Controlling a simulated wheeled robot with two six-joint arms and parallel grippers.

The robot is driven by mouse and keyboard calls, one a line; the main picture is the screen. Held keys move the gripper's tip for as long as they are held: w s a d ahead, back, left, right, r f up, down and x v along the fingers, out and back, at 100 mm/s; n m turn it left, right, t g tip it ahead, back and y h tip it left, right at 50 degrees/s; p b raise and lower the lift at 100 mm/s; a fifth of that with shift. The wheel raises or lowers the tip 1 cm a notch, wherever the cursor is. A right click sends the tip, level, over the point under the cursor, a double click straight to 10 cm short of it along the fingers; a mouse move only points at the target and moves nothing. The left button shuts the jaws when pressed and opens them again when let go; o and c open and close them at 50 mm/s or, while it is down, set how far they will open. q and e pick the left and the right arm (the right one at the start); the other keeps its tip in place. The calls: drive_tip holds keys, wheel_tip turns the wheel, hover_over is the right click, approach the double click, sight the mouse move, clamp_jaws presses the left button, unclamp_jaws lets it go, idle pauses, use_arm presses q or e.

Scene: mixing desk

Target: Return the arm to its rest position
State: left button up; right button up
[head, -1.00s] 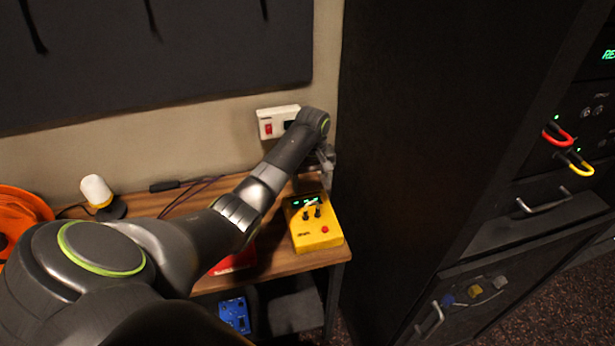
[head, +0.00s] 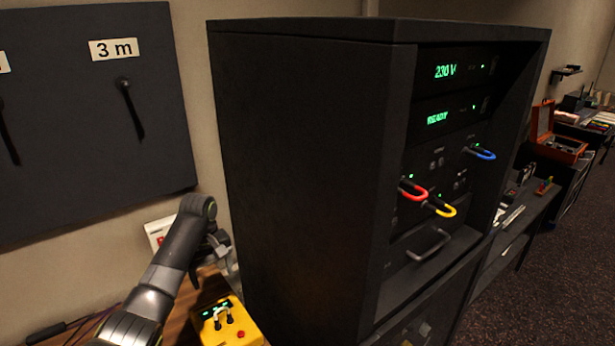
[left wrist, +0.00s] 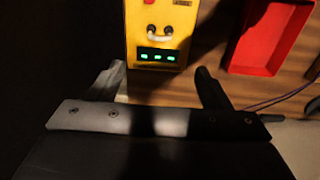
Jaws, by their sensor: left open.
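My left arm comes in from the lower left of the head view, and its gripper (head: 218,252) hangs above the back of the desk, beside the black cabinet. In the left wrist view the two fingers (left wrist: 160,82) stand wide apart with nothing between them. A yellow tester box (head: 238,326) with a green-lit display sits on the desk near the gripper. In the left wrist view the yellow box (left wrist: 178,20) lies just beyond the fingers, with a small looped lead on its face. My right gripper is not in view.
A tall black cabinet (head: 300,170) stands right of the arm, with red (head: 412,190), yellow (head: 444,211) and blue (head: 482,154) loops on its front. A white wall box (head: 156,232) is behind the arm. A red tray (left wrist: 262,65) lies on the wooden desk (left wrist: 220,75).

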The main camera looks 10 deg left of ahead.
use_arm(q)
drive_tip(key=s+d+f+m+t, duration=0.1)
drive_tip(key=s+d+f+m, duration=0.15)
drive_tip(key=s+f, duration=0.6)
drive_tip(key=s+d+f+m+t, duration=0.1)
drive_tip(key=s+f+m, duration=0.3)
drive_tip(key=s, duration=0.7)
drive_tip(key=s+d+r+m+t+y, duration=0.1)
drive_tip(key=s+r, duration=0.1)
drive_tip(key=s, duration=0.8)
drive_tip(key=s+d+r+m+t+y, duration=0.1)
drive_tip(key=s+r, duration=0.1)
drive_tip(key=s, duration=0.8)
wheel_tip(320, 180, down, 34)
drive_tip(key=a+g+b, duration=0.2)
drive_tip(key=b, duration=0.6)
drive_tip(key=s+f+b, duration=0.3)
drive_tip(key=s+f, duration=0.4)
drive_tip(key=f, duration=0.3)
drive_tip(key=s+d+f+h+b, duration=0.1)
drive_tip(key=s+f+b, duration=0.2)
drive_tip(key=s+f, duration=0.5)
wheel_tip(320, 180, down, 2)
drive_tip(key=shift+d+f+g, duration=0.25)
drive_tip(key=shift+g, duration=0.15)
